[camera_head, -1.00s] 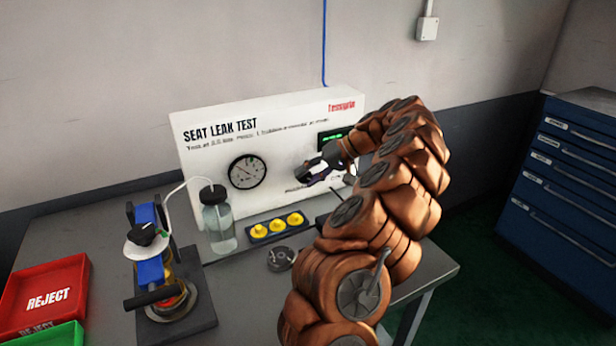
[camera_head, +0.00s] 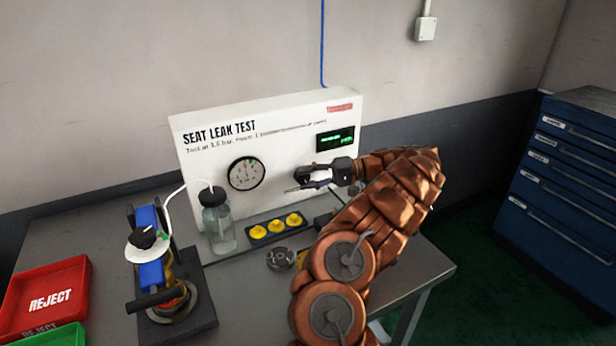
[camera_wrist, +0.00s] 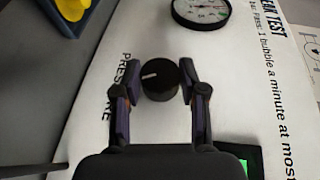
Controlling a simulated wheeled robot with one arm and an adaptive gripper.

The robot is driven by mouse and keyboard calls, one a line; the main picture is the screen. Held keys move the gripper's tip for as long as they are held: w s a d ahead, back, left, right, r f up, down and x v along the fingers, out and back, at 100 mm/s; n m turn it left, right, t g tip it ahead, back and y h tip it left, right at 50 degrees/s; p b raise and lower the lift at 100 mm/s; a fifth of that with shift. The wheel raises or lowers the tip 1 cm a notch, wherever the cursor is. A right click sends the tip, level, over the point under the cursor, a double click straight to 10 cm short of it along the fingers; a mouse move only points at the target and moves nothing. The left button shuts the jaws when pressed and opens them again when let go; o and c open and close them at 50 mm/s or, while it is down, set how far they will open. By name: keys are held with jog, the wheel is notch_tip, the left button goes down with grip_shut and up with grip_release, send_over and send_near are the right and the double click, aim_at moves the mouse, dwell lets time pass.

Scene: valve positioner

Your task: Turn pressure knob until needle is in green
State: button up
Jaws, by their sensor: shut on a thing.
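The black round pressure knob (camera_wrist: 160,82) sits on the white test panel (camera_head: 200,200), beside the PRESSURE label. Its white mark points left in the wrist view. My gripper (camera_wrist: 158,88) has one finger on each side of the knob and is shut on it. In the head view my gripper (camera_head: 302,178) is at the panel, right of the gauge, and hides the knob. The round gauge (camera_head: 246,174) has a white face with a green mark near its top. Its needle is too small to read surely. In the wrist view the gauge (camera_wrist: 203,10) is cut off.
A green-lit display (camera_head: 335,139) is above my gripper. Yellow parts in a dark tray (camera_head: 252,233), a metal disc (camera_head: 280,259), a clear bottle (camera_head: 217,220) and a blue valve assembly (camera_head: 152,270) stand below and left. A red REJECT bin (camera_head: 75,270) is far left.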

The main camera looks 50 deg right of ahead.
dwell(0.5)
jog(key=o, duration=1.1)
jog(key=shift+o, duration=0.2)
notch_tip(320, 180, up, 10)
jog(key=shift+f, duration=0.15)
